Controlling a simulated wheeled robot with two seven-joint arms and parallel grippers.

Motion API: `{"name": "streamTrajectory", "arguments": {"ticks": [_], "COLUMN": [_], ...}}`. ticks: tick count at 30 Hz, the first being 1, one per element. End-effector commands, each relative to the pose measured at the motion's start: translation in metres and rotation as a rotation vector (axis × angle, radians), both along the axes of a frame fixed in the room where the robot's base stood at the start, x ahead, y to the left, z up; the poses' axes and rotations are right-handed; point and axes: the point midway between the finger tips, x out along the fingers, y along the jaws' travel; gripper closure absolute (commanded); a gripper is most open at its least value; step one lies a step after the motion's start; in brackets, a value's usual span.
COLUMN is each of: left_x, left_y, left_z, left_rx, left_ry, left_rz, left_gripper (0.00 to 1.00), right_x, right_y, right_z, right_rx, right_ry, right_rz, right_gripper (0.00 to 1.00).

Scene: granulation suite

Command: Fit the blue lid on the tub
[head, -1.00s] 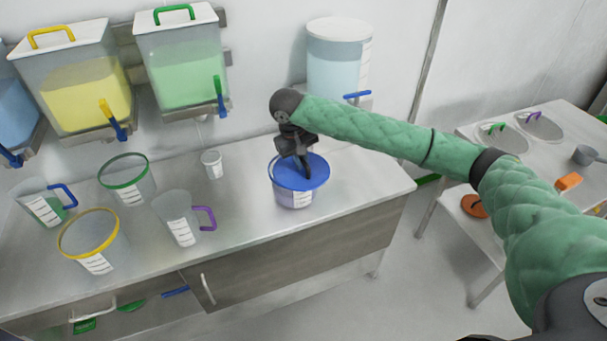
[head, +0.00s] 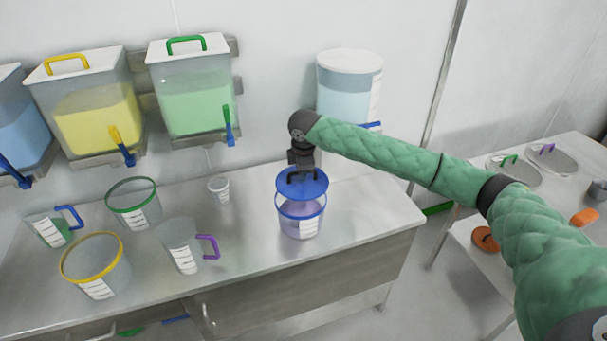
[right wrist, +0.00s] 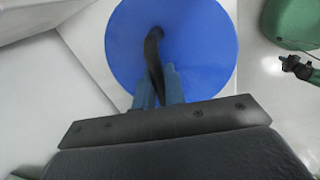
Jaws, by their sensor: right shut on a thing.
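The blue lid (head: 302,187) is a round disc with a dark handle. My right gripper (head: 301,171) is shut on that handle and holds the lid above the tub (head: 299,225). The tub is clear with a blue rim, a white label and pale purple contents, and stands upright on the bench. The lid looks apart from the rim, roughly over it and slightly toward its back. In the right wrist view the lid (right wrist: 200,45) fills the upper middle, with my right fingertips (right wrist: 158,85) at its handle; it hides the tub there. A dark jaw-like part at the right edge may be my left gripper.
A large drum (head: 347,85) is behind the tub. Bench right of the tub is clear.

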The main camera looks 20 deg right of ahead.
Motion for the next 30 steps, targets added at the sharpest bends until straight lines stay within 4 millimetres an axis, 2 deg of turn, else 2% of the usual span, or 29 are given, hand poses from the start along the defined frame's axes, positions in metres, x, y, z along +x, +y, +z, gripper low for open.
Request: {"name": "streamTrajectory", "arguments": {"ticks": [6,12,20,30], "left_x": [0.009,0.011,0.017,0.039], "left_y": [-0.002,-0.002,-0.004,-0.012], "left_z": [0.002,0.002,0.003,0.013], "left_rx": [-0.010,-0.012,-0.013,-0.017], "left_ry": [-0.048,-0.056,-0.057,-0.064], "left_rz": [-0.003,-0.003,-0.002,0.000], "left_gripper": [1.00,1.00,1.00,1.00], "right_x": [0.003,0.003,0.003,0.003], "right_y": [0.003,0.004,0.004,0.004], "right_z": [0.001,0.001,-0.004,-0.019], "right_rx": [0.000,0.000,0.000,0.000], "right_ry": [0.000,0.000,0.001,0.000], "right_rz": [0.254,0.381,0.412,0.410], "right_gripper": [1.00,1.00,1.00,1.00]}}
